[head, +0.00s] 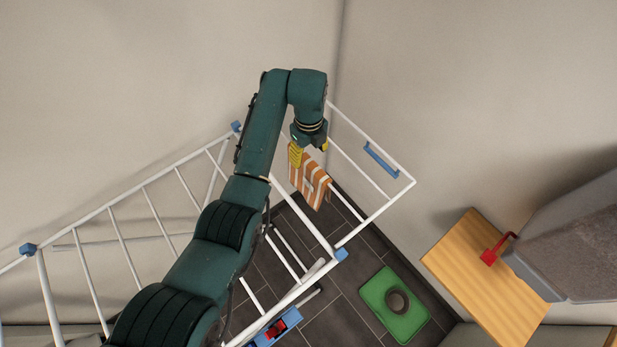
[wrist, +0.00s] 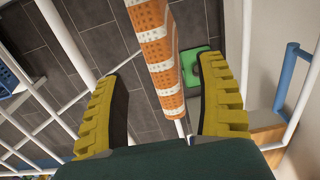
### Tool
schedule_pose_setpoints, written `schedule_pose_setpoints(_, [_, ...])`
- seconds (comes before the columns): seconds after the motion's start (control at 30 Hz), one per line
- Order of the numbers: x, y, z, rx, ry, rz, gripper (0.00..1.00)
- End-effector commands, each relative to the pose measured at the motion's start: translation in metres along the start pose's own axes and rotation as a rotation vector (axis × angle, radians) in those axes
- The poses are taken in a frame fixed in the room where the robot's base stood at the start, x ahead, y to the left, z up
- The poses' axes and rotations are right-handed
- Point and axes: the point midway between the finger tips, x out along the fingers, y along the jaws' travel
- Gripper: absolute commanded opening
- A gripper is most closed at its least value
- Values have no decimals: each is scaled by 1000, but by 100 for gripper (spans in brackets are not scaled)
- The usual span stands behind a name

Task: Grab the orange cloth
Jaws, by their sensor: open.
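The orange cloth (head: 312,182), with white stripes, hangs over a bar of a white drying rack (head: 397,184). In the wrist view the cloth (wrist: 162,62) hangs as a narrow strip between the two yellow fingers of my gripper (wrist: 168,92), with clear gaps on both sides. My gripper (head: 310,150) is open at the upper left end of the cloth in the head view. The fingers do not appear to touch it. My gripper hides part of the cloth's top in the head view.
White rack bars and blue corner joints (head: 341,254) surround my arm. A green mat (head: 394,306) with a dark ring (head: 398,301) lies on the dark tiled floor. A wooden surface (head: 480,262) with a red object (head: 494,250) stands at right. Walls close off the back.

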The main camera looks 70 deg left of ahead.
Motion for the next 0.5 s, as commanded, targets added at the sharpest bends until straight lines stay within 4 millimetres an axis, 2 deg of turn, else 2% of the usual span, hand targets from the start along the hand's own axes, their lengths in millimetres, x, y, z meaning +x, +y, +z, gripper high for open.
schedule_pose_setpoints(0.17, [20,0,0,0,0,0,72])
schedule_pose_setpoints(0.4, [61,3,-2,0,0,0,72])
schedule_pose_setpoints(0.5, [66,2,-1,-1,-2,-2,72])
